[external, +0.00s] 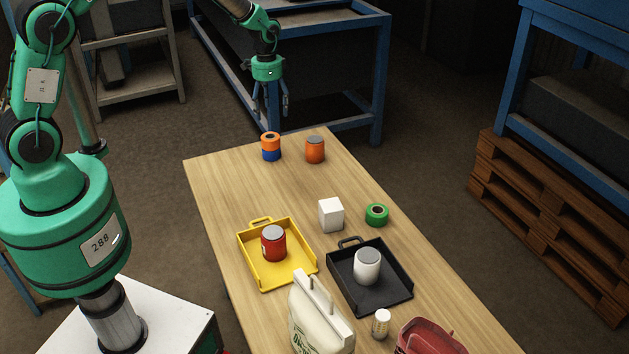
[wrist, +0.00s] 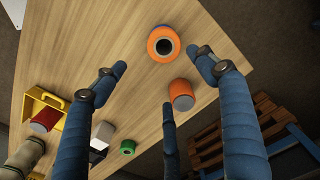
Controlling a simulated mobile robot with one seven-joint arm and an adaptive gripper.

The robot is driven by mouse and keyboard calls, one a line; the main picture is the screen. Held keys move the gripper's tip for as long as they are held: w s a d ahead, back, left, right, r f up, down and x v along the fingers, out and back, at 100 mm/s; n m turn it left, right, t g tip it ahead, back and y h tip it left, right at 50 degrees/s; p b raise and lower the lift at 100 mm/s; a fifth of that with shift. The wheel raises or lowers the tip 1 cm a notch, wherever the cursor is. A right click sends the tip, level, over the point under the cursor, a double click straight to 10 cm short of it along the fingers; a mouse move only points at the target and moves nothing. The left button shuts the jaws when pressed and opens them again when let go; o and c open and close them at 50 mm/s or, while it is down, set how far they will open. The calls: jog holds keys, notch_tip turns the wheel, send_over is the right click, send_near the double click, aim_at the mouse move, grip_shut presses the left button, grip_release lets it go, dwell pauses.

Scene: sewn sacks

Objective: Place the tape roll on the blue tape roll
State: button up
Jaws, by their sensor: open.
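An orange tape roll (external: 270,138) sits on top of the blue tape roll (external: 271,155) near the far end of the wooden table. In the wrist view the orange roll (wrist: 163,31) is seen from above, with its dark hole facing up. A green tape roll (external: 377,215) lies mid-table on the right; it also shows in the wrist view (wrist: 128,147). My gripper (external: 270,108) is open and empty, pointing down above the stacked rolls and clear of them. Its fingers (wrist: 162,62) spread wide in the wrist view.
An orange can (external: 315,151) stands just right of the stack. A white box (external: 331,215), a yellow tray (external: 285,279) with a red can, and a black tray (external: 384,304) with a white can are nearer. A bag (external: 321,318) stands in front.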

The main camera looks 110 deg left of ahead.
jog(key=w+d+r+m, duration=0.2)
jog(key=w+d+r, duration=0.9)
jog(key=d+r, duration=0.45)
jog(key=w+d+r+m+t+y, duration=0.1)
jog(key=w+d+r, duration=0.1)
jog(key=d+r, duration=0.5)
jog(key=w+d+r+t, duration=0.15)
jog(key=d+r, duration=0.25)
jog(key=d, duration=0.6)
jog(key=s+d+r+m+t, duration=0.1)
jog(key=s+d+r, duration=0.2)
jog(key=d, duration=0.6)
jog(key=s+d+r+m, duration=0.1)
jog(key=s+d+r, duration=0.2)
jog(key=d, duration=0.6)
jog(key=s+d+r+m+t, duration=0.1)
jog(key=s+d+r, duration=0.3)
jog(key=d, duration=0.4)
jog(key=s+d+m+h, duration=0.1)
jog(key=s+d, duration=0.6)
jog(key=shift+s+d+f+t, duration=0.25)
jog(key=shift+d+f+t, duration=0.1)
jog(key=shift+t, duration=0.1)
